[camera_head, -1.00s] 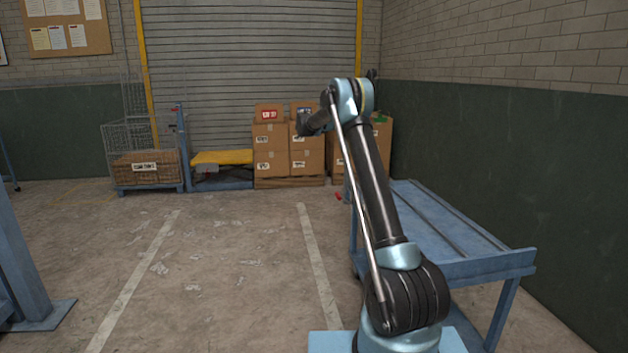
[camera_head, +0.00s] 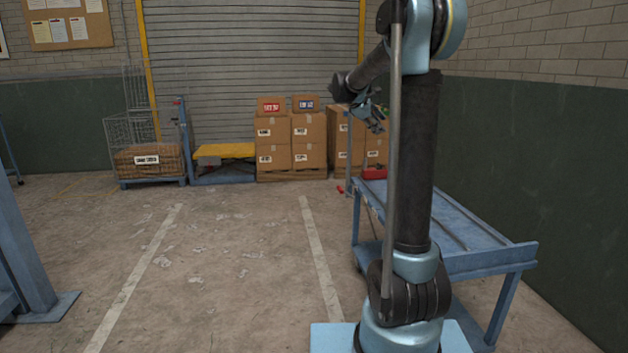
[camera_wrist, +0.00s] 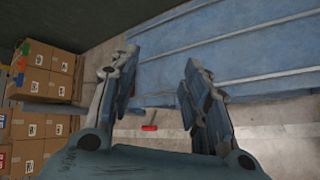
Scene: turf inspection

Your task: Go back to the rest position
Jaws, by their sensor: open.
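My gripper (camera_head: 375,113) hangs from my raised arm in the head view, partly hidden behind the forearm and upright link, above the far end of the blue cart (camera_head: 465,215). In the wrist view my gripper (camera_wrist: 158,92) shows its two fingers spread apart, with nothing between them but a view down to the floor and the cart edge. The blue cart (camera_wrist: 240,50) fills the top right there.
Stacked cardboard boxes (camera_head: 290,140) stand on a pallet by the shutter. A red object (camera_head: 374,173) shows at the cart's far end, and a small red item (camera_wrist: 149,127) lies on the floor. A wire cage (camera_head: 125,135) stands far left. The marked floor in the middle is clear.

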